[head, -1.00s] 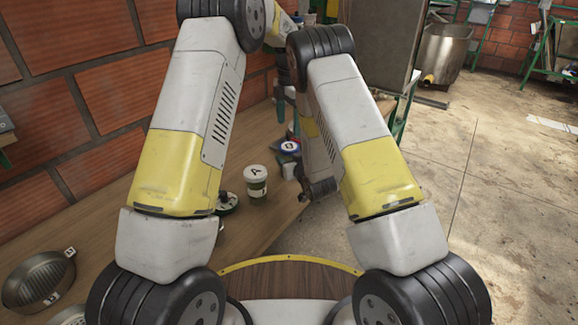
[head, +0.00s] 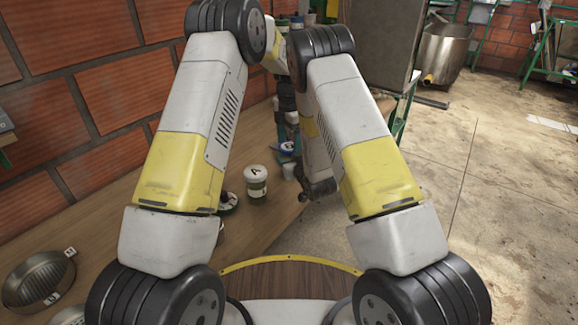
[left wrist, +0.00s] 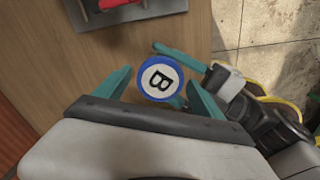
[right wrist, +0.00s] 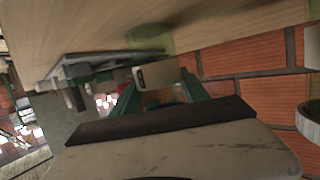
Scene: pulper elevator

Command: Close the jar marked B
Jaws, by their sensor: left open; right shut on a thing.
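The jar marked B has a round blue-rimmed lid (left wrist: 158,78) with a white centre and a black B, seen from above in the left wrist view. Its blue top (head: 287,148) shows partly in the head view. My left gripper (left wrist: 158,93) is open, with teal fingers on either side of the lid. My right gripper (right wrist: 158,82) is shut on a pale thing between its fingers, apparently the jar's body. Its teal fingers also reach around the jar from the right in the left wrist view. Whether the lid is fully seated is hidden.
A white-lidded jar marked A (head: 255,184) stands on the wooden bench (head: 150,245), near the jar marked B. A metal pan (head: 38,282) is at the front left. A red and grey object (left wrist: 125,10) lies beyond the lid. The brick wall borders the bench.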

